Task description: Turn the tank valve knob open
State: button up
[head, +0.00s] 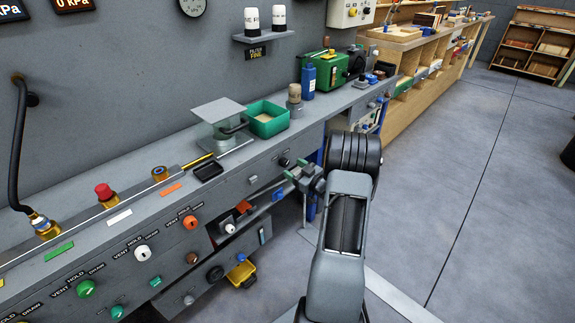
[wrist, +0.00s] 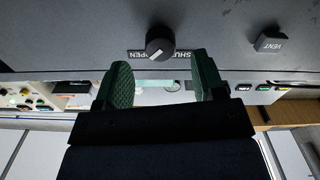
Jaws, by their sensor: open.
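The tank valve knob (wrist: 160,44) is a round black knob with a white pointer mark, on the grey panel in the wrist view. Its mark slants toward the lower left. A label with SHUT and OPEN (wrist: 140,55) lies just below it, partly hidden by the knob; I cannot tell the exact setting. The knob also shows small on the bench front in the head view (head: 284,161). My gripper (wrist: 162,76) is open and empty, its green-padded fingers either side of and below the knob, apart from it. In the head view my gripper (head: 301,172) is close to the panel, just right of the knob.
A grey VENT block (wrist: 271,40) sits on the panel right of the knob in the wrist view. On the bench top are a green tray (head: 266,121) and a blue bottle (head: 308,80). An open shelf (head: 240,222) lies below. The floor (head: 470,200) at right is clear.

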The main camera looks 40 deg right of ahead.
jog(key=s+d+p, duration=0.1)
jog(key=s, duration=0.8)
jog(key=shift+s+d, duration=0.15)
jog(key=shift+d, duration=0.2)
